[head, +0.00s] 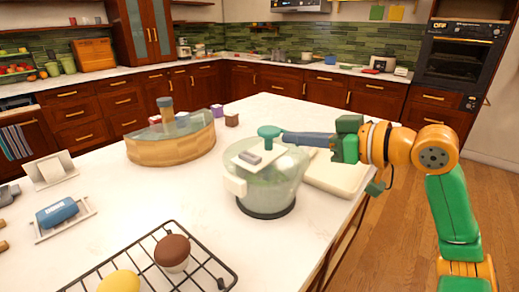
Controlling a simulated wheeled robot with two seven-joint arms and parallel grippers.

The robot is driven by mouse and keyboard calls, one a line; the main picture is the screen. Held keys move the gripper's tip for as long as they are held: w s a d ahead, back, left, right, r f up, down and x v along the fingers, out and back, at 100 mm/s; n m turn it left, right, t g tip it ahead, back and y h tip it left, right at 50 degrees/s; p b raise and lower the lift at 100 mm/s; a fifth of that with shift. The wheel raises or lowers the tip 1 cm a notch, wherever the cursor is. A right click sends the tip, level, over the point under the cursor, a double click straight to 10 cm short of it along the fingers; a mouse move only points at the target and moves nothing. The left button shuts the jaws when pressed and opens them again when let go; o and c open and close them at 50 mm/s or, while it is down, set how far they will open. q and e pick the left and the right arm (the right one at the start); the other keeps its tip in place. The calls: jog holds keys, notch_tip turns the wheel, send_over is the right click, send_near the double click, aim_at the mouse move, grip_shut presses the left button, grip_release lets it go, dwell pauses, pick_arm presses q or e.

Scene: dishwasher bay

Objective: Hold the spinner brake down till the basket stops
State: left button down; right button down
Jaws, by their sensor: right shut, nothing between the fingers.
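A clear salad spinner (266,187) with a dark base stands on the white island near its right edge. A teal knob (269,131) rises above its lid, and a small grey button (250,157), which looks like the brake, sits on a pale plate on the lid. I cannot tell whether the button is pressed or whether the basket inside is turning. My right gripper (284,138) is shut and empty, its fingertips at the knob's right side, above and right of the button. Whether it touches the knob is unclear. My left gripper is out of view.
A pale tray or board (338,174) lies right of the spinner, under my right arm. A wooden curved stand (170,149) is at the back left. A black wire rack (205,271) holds a brown-topped item (172,251) and a yellow one (119,284).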

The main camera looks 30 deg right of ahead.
jog(key=p, duration=0.6)
send_over(258, 160)
jog(key=shift+s+d+f, duration=0.15)
jog(key=shift+d+f, duration=0.1)
jog(key=shift+f, duration=0.45)
notch_tip(258, 160, down, 4)
jog(key=shift+a+r+b, duration=0.1)
jog(key=shift+r+b, duration=0.05)
jog(key=shift+b, duration=0.35)
jog(key=shift+f, duration=0.65)
jog(key=shift+f+b, duration=0.65)
jog(key=shift+f, duration=0.3)
